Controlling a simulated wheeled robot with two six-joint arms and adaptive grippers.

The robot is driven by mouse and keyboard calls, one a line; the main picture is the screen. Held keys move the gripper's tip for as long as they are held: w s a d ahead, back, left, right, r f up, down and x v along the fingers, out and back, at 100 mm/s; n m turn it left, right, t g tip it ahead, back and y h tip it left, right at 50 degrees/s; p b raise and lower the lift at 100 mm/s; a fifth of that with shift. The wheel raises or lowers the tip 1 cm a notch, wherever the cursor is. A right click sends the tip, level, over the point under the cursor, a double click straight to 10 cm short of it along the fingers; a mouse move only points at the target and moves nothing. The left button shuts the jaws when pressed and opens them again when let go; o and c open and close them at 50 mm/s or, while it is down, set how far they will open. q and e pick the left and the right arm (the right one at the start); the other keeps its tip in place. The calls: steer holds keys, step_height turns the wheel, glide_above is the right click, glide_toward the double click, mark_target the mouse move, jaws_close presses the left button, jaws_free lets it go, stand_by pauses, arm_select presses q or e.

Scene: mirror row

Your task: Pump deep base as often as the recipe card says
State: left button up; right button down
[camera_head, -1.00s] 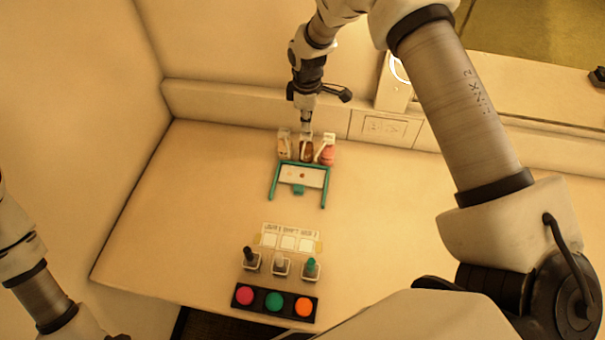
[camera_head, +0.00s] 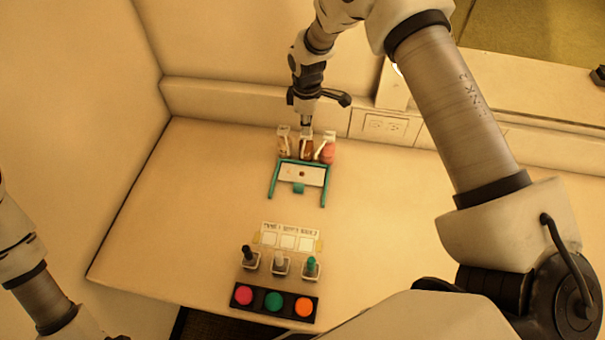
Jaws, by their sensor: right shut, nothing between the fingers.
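Three pump bottles stand in a row at the back of the table: a pale orange one (camera_head: 283,149), a brown amber one (camera_head: 306,153) in the middle and a pink one (camera_head: 327,154). The amber one is the darkest; labels are too small to read. My right gripper (camera_head: 306,125) is shut and empty, pointing down at the middle bottle's pump head; I cannot tell whether it touches. A white plate (camera_head: 289,172) in a teal frame lies before the bottles, with a small brown spot on it. The recipe card (camera_head: 288,228) has small print and white squares. My left gripper is out of view.
Three small holders with black, grey and teal-topped items (camera_head: 280,263) stand near the front edge. A black strip (camera_head: 259,300) with pink, green and orange discs lies before them. The table is clear left and right. A wall with a socket (camera_head: 388,125) rises behind.

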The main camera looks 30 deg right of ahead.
steer(key=shift+f, duration=0.45)
steer(key=shift+r, duration=0.15)
steer(key=shift+r+p, duration=1.1)
steer(key=shift+r, duration=0.45)
step_height(320, 180, up, 6)
steer(key=p, duration=0.4)
